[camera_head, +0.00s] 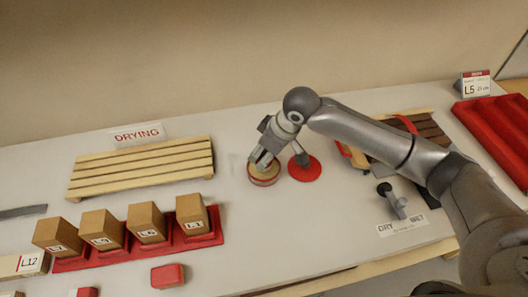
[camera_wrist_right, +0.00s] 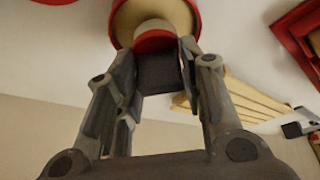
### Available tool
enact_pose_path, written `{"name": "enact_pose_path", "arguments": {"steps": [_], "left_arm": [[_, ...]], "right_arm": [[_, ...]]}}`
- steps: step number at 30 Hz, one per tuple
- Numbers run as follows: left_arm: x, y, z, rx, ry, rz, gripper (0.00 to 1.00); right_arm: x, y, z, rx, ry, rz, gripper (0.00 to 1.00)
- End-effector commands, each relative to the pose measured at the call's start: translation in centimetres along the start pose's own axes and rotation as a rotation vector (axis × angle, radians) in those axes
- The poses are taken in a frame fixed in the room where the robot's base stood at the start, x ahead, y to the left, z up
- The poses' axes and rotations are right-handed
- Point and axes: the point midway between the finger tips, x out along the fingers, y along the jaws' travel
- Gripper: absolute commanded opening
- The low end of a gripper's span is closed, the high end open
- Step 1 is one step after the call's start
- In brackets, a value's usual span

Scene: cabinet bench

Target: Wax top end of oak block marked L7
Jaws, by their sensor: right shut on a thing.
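The oak block marked L7 (camera_head: 60,232) stands upright, leftmost in a row of blocks in red holders at the lower left. Its top end faces up and is bare. My right gripper (camera_head: 262,162) is over a round tin with a red rim (camera_head: 264,178), far to the right of the block. In the right wrist view my right gripper (camera_wrist_right: 160,75) is shut on a dark square-handled dauber (camera_wrist_right: 160,72) with a red collar and a pale head. The head is at the open tin (camera_wrist_right: 122,22); I cannot tell whether it touches the wax. My left gripper does not show.
Other oak blocks (camera_head: 148,224) stand close beside L7. A slatted rack (camera_head: 142,168) under a DRYING sign (camera_head: 138,135) lies behind them. A red disc (camera_head: 308,172) is just right of the tin. A red tray (camera_head: 500,125) is at the far right. The middle bench is clear.

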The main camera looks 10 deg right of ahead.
Motion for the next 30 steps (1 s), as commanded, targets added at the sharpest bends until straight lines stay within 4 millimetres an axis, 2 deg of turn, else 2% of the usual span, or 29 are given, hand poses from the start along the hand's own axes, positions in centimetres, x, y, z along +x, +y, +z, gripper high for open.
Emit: {"name": "enact_pose_path", "arguments": {"steps": [30], "left_arm": [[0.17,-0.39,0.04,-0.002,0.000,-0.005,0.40]], "right_arm": [[0.85,-0.03,0.36,0.000,-0.001,-0.001,0.17]]}}
